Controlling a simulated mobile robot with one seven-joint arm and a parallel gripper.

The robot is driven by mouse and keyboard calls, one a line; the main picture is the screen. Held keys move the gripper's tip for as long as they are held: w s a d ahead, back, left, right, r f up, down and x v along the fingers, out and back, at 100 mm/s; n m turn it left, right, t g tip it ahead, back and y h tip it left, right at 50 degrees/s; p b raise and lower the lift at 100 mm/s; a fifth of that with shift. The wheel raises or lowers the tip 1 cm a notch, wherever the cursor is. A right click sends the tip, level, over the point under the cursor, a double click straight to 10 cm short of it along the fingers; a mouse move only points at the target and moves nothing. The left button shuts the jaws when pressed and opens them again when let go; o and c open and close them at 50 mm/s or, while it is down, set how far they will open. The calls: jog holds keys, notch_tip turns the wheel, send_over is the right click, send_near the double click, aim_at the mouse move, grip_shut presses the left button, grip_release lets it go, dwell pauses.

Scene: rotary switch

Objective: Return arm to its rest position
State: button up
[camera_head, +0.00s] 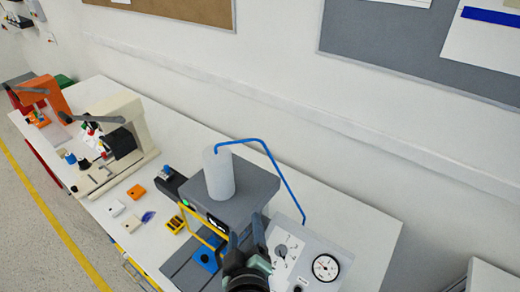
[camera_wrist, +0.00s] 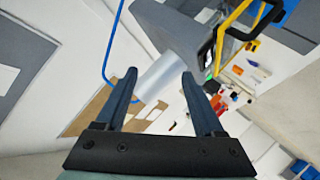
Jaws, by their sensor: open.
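My gripper (camera_wrist: 158,92) shows in the wrist view with its two dark blue fingers spread apart and nothing between them. Behind the gap, farther off, is a pale cylinder (camera_wrist: 158,76) on a grey machine head (camera_wrist: 165,30). In the head view my arm and gripper are at the bottom centre, in front of the grey machine (camera_head: 250,190) and close to the panel with a round gauge (camera_head: 326,267). I cannot tell from the head view how near the fingers are to the panel.
A white bench (camera_head: 365,232) runs along the wall. A blue hose (camera_head: 276,163) arches from the pale cylinder (camera_head: 218,175) to the panel. A yellow frame (camera_head: 205,232) stands left of my arm. A cream press (camera_head: 118,140) and an orange press (camera_head: 45,97) stand farther left.

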jog(key=w+r+m+t, duration=0.2)
jog(key=r+t, duration=0.1)
jog(key=r, duration=1.1)
jog(key=w+r+m+t, duration=0.2)
jog(key=r+m+t, duration=0.1)
jog(key=r, duration=1)
jog(key=s+d+r+m+t, duration=0.1)
jog(key=s+r, duration=0.3)
jog(key=r, duration=0.4)
jog(key=s+d+r+m+t, duration=0.1)
jog(key=s+r+t, duration=0.3)
jog(key=r, duration=0.4)
jog(key=s+d+r+m+t+h+b, duration=0.1)
jog(key=s+r, duration=0.3)
jog(key=r, duration=0.4)
jog(key=shift+s+m+t, duration=0.3)
jog(key=shift+m+t, duration=0.4)
jog(key=shift+d+r, duration=0.1)
